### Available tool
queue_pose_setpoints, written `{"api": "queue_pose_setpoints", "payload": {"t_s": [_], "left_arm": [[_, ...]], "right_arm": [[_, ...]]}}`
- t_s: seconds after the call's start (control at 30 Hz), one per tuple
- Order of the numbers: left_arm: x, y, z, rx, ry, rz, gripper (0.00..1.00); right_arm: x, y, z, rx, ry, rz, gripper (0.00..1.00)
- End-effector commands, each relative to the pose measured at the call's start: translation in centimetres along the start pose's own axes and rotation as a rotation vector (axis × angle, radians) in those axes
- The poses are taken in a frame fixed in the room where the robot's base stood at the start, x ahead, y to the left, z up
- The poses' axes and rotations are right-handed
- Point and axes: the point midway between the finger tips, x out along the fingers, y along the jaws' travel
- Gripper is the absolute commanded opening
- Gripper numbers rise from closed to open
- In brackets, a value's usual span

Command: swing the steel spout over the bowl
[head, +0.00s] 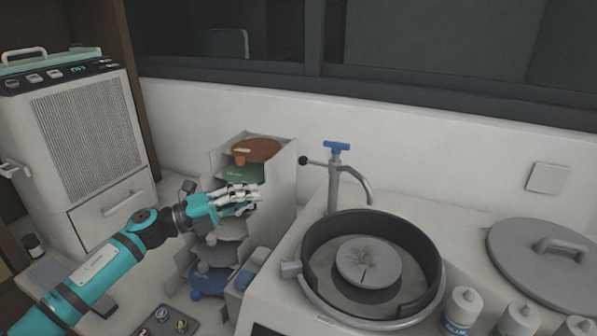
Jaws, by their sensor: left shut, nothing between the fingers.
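The steel spout (356,179) is a thin curved tube on an upright post with a blue T-shaped handle (337,147) on top. A small black knob (303,160) sticks out to its left. The spout bends to the right and its tip points down at the back rim of the bowl. I cannot tell whether the tip is inside that rim. The bowl (318,236) is dark and round, with a grey disc (368,262) inside. My left gripper (257,198) is shut and empty, left of the post and apart from it. My right gripper is not in view.
A shelf rack (284,177) with coloured discs stands behind my left gripper. A grey lid (545,262) with a handle lies right of the bowl. Several white bottles (462,308) stand at the front right. A ventilated cabinet (88,140) is at the left.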

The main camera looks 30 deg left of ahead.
Motion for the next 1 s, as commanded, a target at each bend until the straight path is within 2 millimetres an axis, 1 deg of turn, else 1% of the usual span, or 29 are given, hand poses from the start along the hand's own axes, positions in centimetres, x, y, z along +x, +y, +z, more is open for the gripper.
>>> {"api": "queue_pose_setpoints", "payload": {"t_s": [0.03,0.37,0.4,0.5,0.63,0.77,1.0], "left_arm": [[1.1,-0.6,0.1,0.001,0.001,-0.005,0.00],[8.1,-0.7,0.1,0.000,0.000,-0.006,0.00],[8.5,-0.7,0.6,0.001,-0.004,-0.004,0.00],[9.5,-0.5,1.7,0.000,-0.003,-0.003,0.00],[10.2,-0.2,2.5,0.001,-0.003,-0.001,0.00],[10.6,-0.1,2.8,0.000,-0.001,-0.001,0.00],[10.7,0.0,2.9,0.000,0.000,0.000,0.00]], "right_arm": [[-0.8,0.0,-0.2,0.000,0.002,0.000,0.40],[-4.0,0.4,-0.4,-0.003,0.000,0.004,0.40],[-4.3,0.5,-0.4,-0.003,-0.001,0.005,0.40],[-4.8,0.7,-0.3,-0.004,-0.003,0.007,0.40],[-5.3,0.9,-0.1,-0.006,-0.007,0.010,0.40],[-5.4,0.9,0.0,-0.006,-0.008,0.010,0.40],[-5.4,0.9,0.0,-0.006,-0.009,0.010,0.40]]}}
